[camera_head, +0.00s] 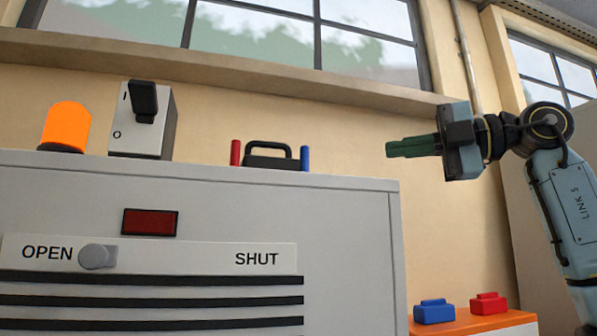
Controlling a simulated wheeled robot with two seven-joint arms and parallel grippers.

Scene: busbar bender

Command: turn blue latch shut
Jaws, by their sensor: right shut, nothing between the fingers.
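A small upright blue piece (305,158), which looks like the blue latch, stands on top of the grey cabinet (350,230), just right of a black handle (268,150). A matching red piece (235,152) stands upright at the handle's left. My right gripper (390,149) comes in from the right with its dark green fingers shut and empty. It points left, to the right of the blue piece in the picture, with a clear gap between them. My left gripper is out of view.
A grey knob (96,256) sits at OPEN on the OPEN/SHUT plate (180,254); a dark red panel (150,222) is above. An orange lamp (66,125) and a lever switch box (143,122) stand at left. Blue (434,311) and red (488,303) blocks sit lower right.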

